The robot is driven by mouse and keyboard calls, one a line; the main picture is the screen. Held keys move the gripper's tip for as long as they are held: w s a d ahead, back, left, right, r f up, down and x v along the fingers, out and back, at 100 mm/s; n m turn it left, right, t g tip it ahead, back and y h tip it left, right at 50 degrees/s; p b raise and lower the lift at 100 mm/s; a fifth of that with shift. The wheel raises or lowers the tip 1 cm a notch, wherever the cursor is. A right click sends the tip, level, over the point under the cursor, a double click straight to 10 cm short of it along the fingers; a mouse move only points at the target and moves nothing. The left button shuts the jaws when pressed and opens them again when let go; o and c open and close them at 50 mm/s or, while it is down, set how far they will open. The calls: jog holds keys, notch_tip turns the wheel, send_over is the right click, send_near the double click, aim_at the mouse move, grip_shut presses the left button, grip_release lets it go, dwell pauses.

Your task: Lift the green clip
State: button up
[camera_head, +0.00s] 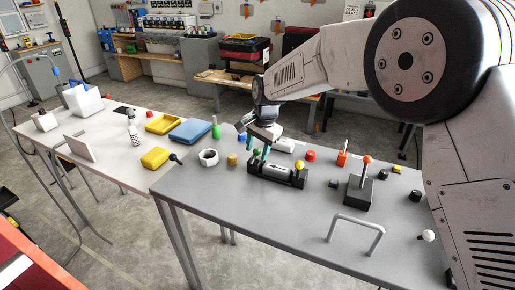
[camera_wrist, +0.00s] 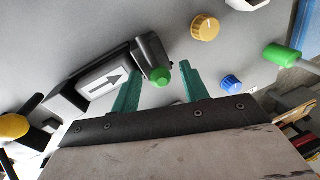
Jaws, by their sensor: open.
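A small round green part (camera_wrist: 161,75), likely the green clip, sits at the end of a black device (camera_wrist: 152,50) with a white arrow label. My gripper (camera_wrist: 160,77) is open, its teal fingers on either side of the green part in the wrist view; whether they touch it cannot be told. In the head view my gripper (camera_head: 258,153) points down at the left end of the device (camera_head: 278,174) on the grey table. The green part cannot be made out there. A yellow ball (camera_wrist: 13,127) is at the device's other end.
A yellow-orange knob (camera_wrist: 205,26), a blue knob (camera_wrist: 231,83) and a green-capped cylinder (camera_wrist: 282,54) lie near my gripper. A white nut (camera_head: 208,157), a lever box (camera_head: 360,188) and a grey handle (camera_head: 355,229) stand on the grey table (camera_head: 270,222). Its front left is clear.

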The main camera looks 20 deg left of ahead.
aim_at(254, 151)
grip_shut()
jog(key=shift+s+r, duration=0.15)
jog(key=t, duration=0.1)
jog(key=s+r+t, duration=0.1)
jog(key=t, duration=0.1)
jog(key=shift+s+a+t, duration=0.1)
jog(key=shift+s+t, duration=0.05)
jog(key=shift+t, duration=0.15)
jog(key=t, duration=0.1)
jog(key=s+t, duration=0.1)
jog(key=t, duration=0.1)
jog(key=shift+s+r+n, duration=0.2)
jog(key=shift+r+n, duration=0.15)
jog(key=shift+n, duration=0.05)
jog(key=s+t, duration=0.1)
jog(key=t, duration=0.1)
jog(key=s+t, duration=0.1)
jog(key=t, duration=0.1)
jog(key=shift+a, duration=0.15)
jog(key=shift+s+n+t, duration=0.2)
jog(key=shift+s+t, duration=0.1)
jog(key=shift+t, duration=0.45)
jog(key=shift+s+n+t, duration=0.2)
jog(key=shift+s+t, duration=0.1)
jog(key=shift+t, duration=0.45)
